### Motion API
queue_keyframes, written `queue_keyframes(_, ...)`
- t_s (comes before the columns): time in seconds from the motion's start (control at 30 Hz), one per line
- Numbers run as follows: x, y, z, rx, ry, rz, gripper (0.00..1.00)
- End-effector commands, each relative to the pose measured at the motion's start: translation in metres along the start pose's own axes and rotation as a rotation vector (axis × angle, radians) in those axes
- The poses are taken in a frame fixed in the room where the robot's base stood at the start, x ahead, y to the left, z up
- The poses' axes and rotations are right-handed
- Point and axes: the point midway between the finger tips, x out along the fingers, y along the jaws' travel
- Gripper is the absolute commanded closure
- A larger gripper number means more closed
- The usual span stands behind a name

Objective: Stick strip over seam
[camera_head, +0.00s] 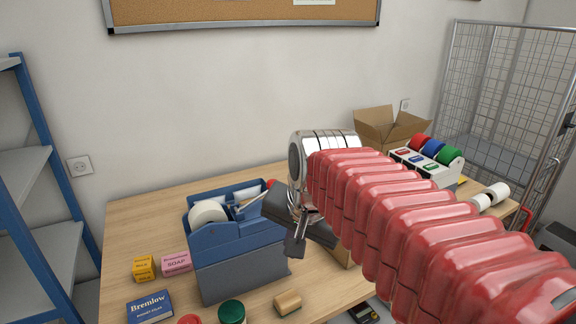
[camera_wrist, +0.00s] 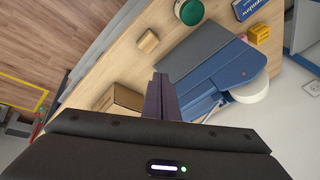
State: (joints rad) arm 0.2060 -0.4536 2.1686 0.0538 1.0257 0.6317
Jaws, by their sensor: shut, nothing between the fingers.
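The blue tape dispenser (camera_head: 240,250) stands on the counter with a white tape roll (camera_head: 208,214) in it. In the wrist view the dispenser (camera_wrist: 210,85) and its roll (camera_wrist: 250,91) lie right of my fingers. My gripper (camera_head: 296,248) is shut and empty, close beside the dispenser's right side; its fingers (camera_wrist: 160,92) show together in the wrist view. A brown cardboard box (camera_wrist: 121,101) is left of the fingers there. In the head view my arm hides most of it. I cannot make out a seam or a loose strip on it.
A small wooden block (camera_head: 287,302), a green-topped tin (camera_head: 231,312), a blue Bremlow box (camera_head: 150,305), and pink (camera_head: 176,262) and yellow (camera_head: 144,267) soap boxes stand near the dispenser. An open carton (camera_head: 388,130) and a rack of coloured rolls (camera_head: 428,160) are at the back right.

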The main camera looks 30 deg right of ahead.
Motion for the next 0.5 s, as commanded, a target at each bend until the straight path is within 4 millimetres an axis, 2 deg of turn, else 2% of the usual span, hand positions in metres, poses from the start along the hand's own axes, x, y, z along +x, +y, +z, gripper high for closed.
queue_keyframes(0.03, 0.001, 0.002, 0.017, -0.099, 0.005, -0.011, 1.0)
queue_keyframes(0.1, 0.003, 0.006, 0.036, -0.239, 0.015, -0.024, 1.0)
queue_keyframes(0.3, 0.014, 0.02, 0.085, -0.615, 0.046, -0.055, 1.0)
queue_keyframes(0.5, 0.022, 0.029, 0.109, -0.824, 0.068, -0.07, 1.0)
